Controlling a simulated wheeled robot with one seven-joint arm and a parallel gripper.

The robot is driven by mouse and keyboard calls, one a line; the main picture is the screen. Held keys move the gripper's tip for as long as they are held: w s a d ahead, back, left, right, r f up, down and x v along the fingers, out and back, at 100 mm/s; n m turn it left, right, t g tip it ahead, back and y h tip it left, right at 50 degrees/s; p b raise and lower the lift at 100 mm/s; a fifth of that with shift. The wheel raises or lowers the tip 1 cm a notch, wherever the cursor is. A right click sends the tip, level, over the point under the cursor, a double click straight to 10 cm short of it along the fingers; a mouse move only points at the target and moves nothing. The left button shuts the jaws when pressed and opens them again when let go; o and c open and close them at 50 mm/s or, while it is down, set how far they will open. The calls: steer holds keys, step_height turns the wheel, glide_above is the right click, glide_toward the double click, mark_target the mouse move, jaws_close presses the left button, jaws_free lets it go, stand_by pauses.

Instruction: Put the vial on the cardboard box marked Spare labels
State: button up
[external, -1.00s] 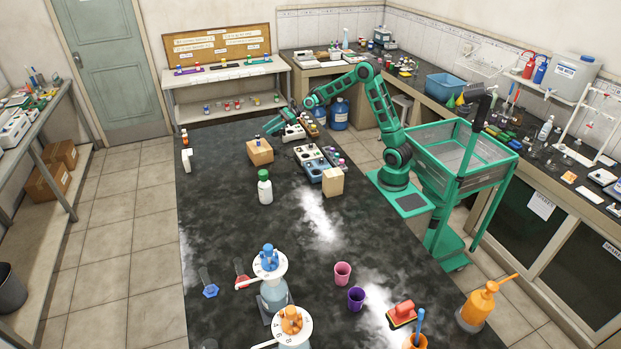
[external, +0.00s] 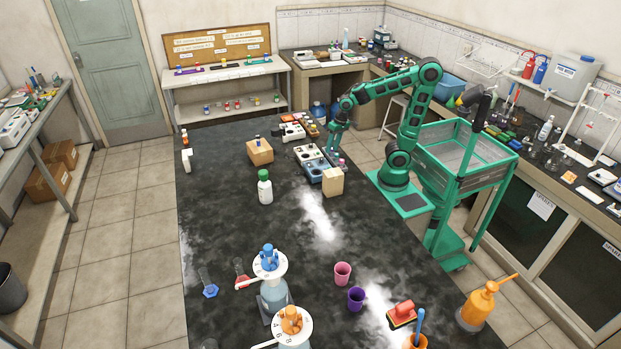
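A small brown cardboard box (external: 261,155) stands on the black bench top; any marking on it is too small to read. A small vial with a dark blue cap (external: 258,140) stands upright on top of it. My gripper (external: 333,152) points down over the racks to the right of the box, clear of that vial. Its fingers are too small and partly hidden to tell whether they are open or shut. I see nothing clearly held in it.
Grey and blue racks (external: 314,168) and a pale block (external: 333,182) stand near my gripper. Small purple-capped vials (external: 341,163) are close beside it. A white bottle with a green cap (external: 265,188) stands in front of the box.

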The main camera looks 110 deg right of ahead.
steer(key=s+a+f+n+g, duration=0.1)
steer(key=s+a+n, duration=0.4)
steer(key=s, duration=0.9)
steer(key=shift+s+f+n+g+y, duration=0.2)
steer(key=shift+s+n+g+y, duration=0.1)
steer(key=shift+n+g, duration=0.6)
steer(key=shift+w, duration=0.1)
